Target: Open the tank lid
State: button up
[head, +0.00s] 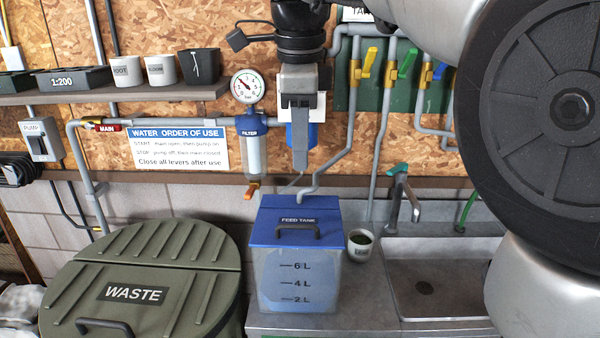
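The feed tank (298,280) is a translucent grey box with litre marks, standing on the metal counter at the centre. Its blue lid (270,232) lies flat and closed on top, with a "FEED TANK" label and a dark handle (283,237) near the front edge. A grey pipe ends over the back of the lid. My gripper (300,165) hangs pointing down above and behind the lid in the picture, apart from the handle. I see it edge-on, so its opening is hidden. Nothing shows held in it.
The green WASTE bin (150,255) stands left of the tank. A small cup (360,245) and the sink (440,285) with a tap (402,195) are on the right. Valve pipes, a filter (253,150) and a gauge (248,86) line the wall behind.

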aim_at(301, 225)
jog(key=w+f+b, duration=0.1)
jog(key=f, duration=0.4)
jog(key=w+f+b, duration=0.1)
jog(key=f, duration=0.5)
jog(key=w+f+b, duration=0.1)
jog(key=f, duration=0.5)
jog(key=shift+w+b, duration=0.1)
jog(key=shift+b, duration=0.3)
grip_shut()
